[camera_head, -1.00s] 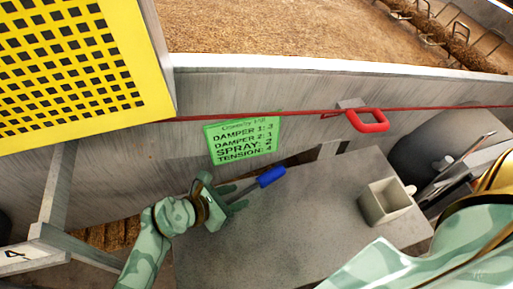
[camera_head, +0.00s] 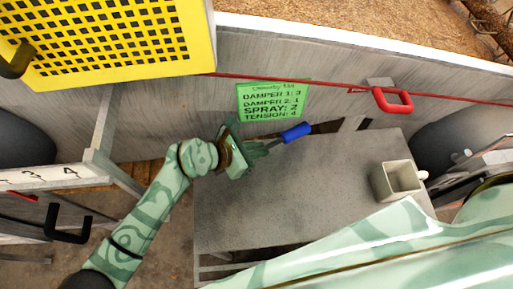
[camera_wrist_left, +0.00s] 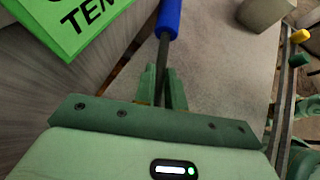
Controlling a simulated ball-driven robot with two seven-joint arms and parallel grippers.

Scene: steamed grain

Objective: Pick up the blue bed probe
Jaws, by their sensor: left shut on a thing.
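The blue bed probe has a blue handle (camera_head: 296,132) and a thin dark shaft. My left gripper (camera_head: 258,149) is shut on the shaft, near the back edge of the grey table (camera_head: 300,200). In the left wrist view, the blue handle (camera_wrist_left: 169,18) points away from me, and the shaft runs between the two green fingers (camera_wrist_left: 162,88). Whether the probe touches the table is hard to tell. The shaft's far end is hidden by the gripper. My right gripper is not in view; only a green part of my body shows at lower right.
A grey square mug (camera_head: 398,181) stands at the table's right. A green sign (camera_head: 272,101) hangs on the grey wall behind. A red cord with a red handle (camera_head: 392,100) runs along the wall. A yellow perforated panel (camera_head: 105,40) fills the upper left. The table's middle is clear.

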